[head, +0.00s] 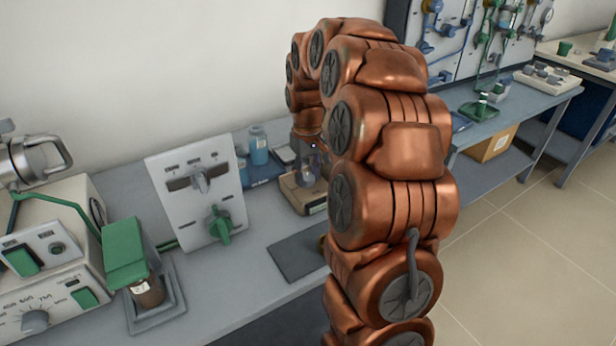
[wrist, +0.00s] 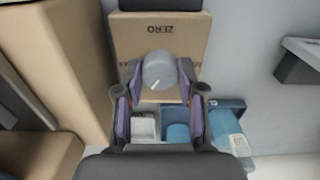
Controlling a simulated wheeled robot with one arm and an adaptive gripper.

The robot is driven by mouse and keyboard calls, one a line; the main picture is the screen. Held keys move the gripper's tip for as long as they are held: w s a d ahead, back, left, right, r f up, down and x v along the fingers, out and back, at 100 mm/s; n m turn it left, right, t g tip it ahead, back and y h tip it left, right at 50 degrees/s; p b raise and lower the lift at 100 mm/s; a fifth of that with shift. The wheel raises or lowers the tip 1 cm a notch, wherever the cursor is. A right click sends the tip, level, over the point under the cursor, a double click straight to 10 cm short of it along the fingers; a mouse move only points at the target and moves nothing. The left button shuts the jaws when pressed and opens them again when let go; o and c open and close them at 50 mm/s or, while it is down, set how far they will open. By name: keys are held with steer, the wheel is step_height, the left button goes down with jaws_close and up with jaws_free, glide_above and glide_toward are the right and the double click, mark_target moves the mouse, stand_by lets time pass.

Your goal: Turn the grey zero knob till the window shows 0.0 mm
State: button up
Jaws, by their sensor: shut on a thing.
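The grey zero knob (wrist: 158,71) sits on a tan panel (wrist: 122,38) marked ZERO, which reads upside down in the wrist view. A white pointer line on the knob slants toward the lower left. My gripper (wrist: 160,92) has its purple-padded fingers on either side of the knob and is shut on it. In the head view, the tan instrument (head: 290,190) stands on the bench beneath my gripper, and my arm hides part of it. The window's reading cannot be made out in either view.
A white panel with a green knob (head: 219,224) stands left of the instrument. A dark mat (head: 296,257) lies in front. A blue-capped bottle (head: 258,146) stands behind. A green-topped device (head: 124,252) is further left.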

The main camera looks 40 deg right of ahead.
mark_target(307, 177)
steer(key=m+b, duration=0.1)
steer(key=m, duration=0.4)
steer(key=shift+m, duration=0.3)
stand_by(0.4)
steer(key=o, duration=1.1)
steer(key=shift+o, duration=0.2)
steer(key=shift+r, duration=0.1)
step_height(307, 177, up, 12)
steer(key=shift+a, duration=0.1)
